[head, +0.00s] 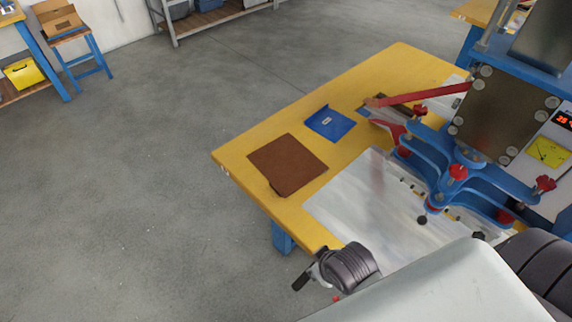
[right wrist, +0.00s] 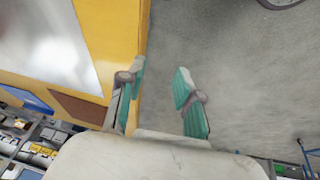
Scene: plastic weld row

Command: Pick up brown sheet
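The brown sheet (head: 288,165) lies flat on the yellow table (head: 232,157), close to its left corner. In the right wrist view, part of the brown sheet (right wrist: 80,107) shows at the lower left, beyond my left-hand finger. My right gripper (right wrist: 159,80) is open and empty, with teal pads apart. Its fingers are at the table edge and over the floor, apart from the sheet. In the head view an arm end of mine, which looks like the right one, shows at the bottom beside the table's near edge. My left gripper is not in view.
A blue sheet (head: 329,123) lies behind the brown one. A large pale shiny sheet (head: 352,210) covers the near table top. A blue and red welding machine (head: 455,165) stands at the right. Grey floor (head: 130,200) is clear at the left.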

